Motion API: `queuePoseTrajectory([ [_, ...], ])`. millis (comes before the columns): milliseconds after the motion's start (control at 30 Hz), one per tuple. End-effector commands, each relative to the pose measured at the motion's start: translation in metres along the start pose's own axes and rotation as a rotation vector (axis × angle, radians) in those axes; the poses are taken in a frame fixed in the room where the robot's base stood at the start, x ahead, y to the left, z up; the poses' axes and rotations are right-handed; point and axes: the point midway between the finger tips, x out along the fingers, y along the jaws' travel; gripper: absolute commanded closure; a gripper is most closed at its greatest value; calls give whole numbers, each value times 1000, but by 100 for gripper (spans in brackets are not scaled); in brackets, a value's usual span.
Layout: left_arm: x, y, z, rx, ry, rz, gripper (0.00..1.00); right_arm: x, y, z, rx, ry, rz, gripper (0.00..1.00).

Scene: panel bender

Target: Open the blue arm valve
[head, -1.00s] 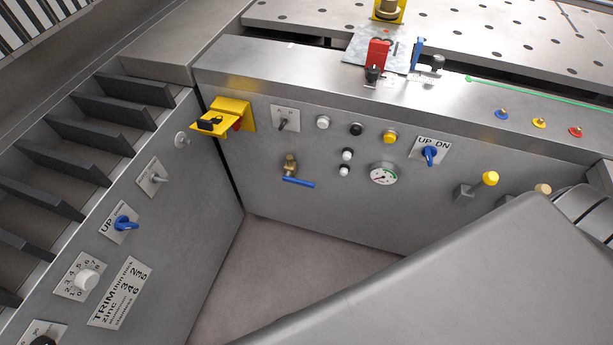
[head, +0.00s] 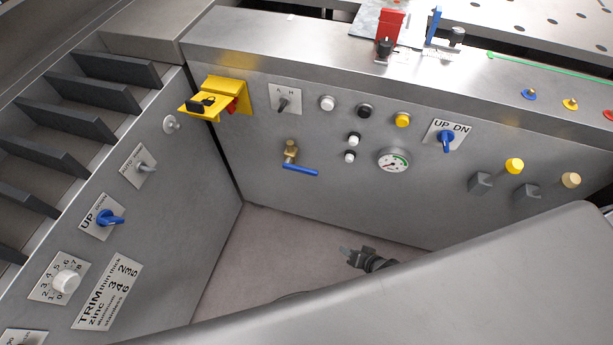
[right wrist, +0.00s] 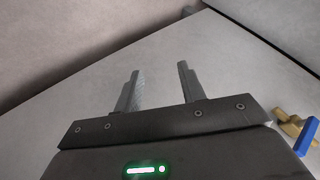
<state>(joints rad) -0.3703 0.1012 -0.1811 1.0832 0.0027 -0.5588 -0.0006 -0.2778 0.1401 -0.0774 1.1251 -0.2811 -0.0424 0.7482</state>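The blue arm valve is a brass valve body (head: 291,150) with a blue lever (head: 300,170) on the grey front panel. The lever points right and slightly down in the head view. In the right wrist view the brass body (right wrist: 291,127) and the blue lever (right wrist: 308,140) show at the lower right edge, partly cut off. My right gripper (head: 346,257) is below and right of the valve in the head view, apart from it. In the right wrist view its two fingers (right wrist: 159,70) are spread with nothing between them. My left gripper is not in view.
A yellow lockable switch (head: 228,97), a pressure gauge (head: 393,160) and a blue UP/DN switch (head: 446,141) are around the valve. Yellow (head: 514,166) and tan (head: 571,180) knobs stick out at the right. The floor (head: 270,250) before the panel is clear.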

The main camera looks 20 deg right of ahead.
Motion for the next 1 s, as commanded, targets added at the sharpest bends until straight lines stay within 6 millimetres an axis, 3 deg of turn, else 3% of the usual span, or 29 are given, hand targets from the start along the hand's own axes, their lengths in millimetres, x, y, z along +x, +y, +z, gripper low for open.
queuePoseTrajectory([
  [33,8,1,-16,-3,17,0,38,12,-24,-35,99,74,-114,60],
  [100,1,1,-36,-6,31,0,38,6,-66,-82,245,135,-281,60],
  [200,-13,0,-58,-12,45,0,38,-15,-118,-131,403,157,-500,60],
  [300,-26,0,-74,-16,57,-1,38,-40,-156,-160,503,135,-665,60],
  [433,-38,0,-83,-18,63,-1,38,-63,-183,-178,569,96,-781,60],
  [600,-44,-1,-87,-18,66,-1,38,-72,-192,-182,592,78,-816,60],
  [767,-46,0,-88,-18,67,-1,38,-64,-198,-185,592,79,-815,60],
  [1000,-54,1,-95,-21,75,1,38,-34,-227,-198,592,81,-815,60],
])
